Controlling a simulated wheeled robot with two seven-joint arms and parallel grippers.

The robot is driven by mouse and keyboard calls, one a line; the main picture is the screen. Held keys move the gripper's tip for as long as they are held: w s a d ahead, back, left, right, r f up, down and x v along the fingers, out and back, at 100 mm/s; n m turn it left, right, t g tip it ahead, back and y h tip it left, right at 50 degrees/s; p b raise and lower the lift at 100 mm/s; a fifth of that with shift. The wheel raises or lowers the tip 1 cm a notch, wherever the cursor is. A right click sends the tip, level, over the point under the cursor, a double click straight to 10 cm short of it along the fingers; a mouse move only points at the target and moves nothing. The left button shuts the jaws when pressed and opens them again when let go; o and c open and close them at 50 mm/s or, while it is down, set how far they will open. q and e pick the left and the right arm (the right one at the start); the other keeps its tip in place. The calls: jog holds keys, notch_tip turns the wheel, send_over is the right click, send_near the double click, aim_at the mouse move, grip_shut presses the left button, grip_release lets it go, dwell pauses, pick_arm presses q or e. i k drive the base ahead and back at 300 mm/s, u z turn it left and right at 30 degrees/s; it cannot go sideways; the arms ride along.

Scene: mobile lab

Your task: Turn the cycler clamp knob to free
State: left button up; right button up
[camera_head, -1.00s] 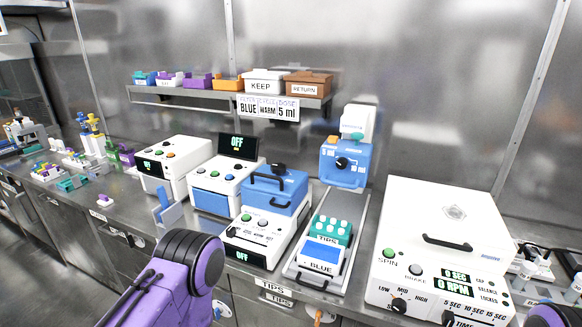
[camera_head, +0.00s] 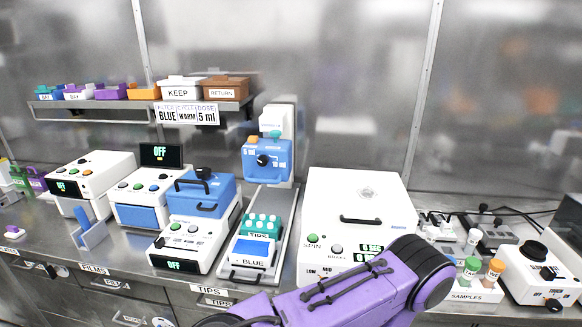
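The cycler appears to be the white unit (camera_head: 186,246) with a blue lid (camera_head: 205,198) on the bench, left of the middle. A black clamp knob (camera_head: 203,173) stands on top of the lid. Its exact setting is too small to read. The unit's front has small buttons, a black dial and a display reading OFF. Neither gripper shows; only a purple link of one of my arms crosses the bottom of the view, well to the right of the cycler.
A blue pipetting unit (camera_head: 267,160) and a teal tip rack (camera_head: 262,225) stand right of the cycler. A large white centrifuge (camera_head: 358,195) is further right, partly hidden by my arm. A shelf (camera_head: 140,108) with coloured boxes hangs behind. A blue stand (camera_head: 90,228) sits to the left.

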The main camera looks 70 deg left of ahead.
aim_at(202, 173)
jog(key=z, duration=0.4)
jog(key=k, duration=0.9)
jog(key=u, duration=1.25)
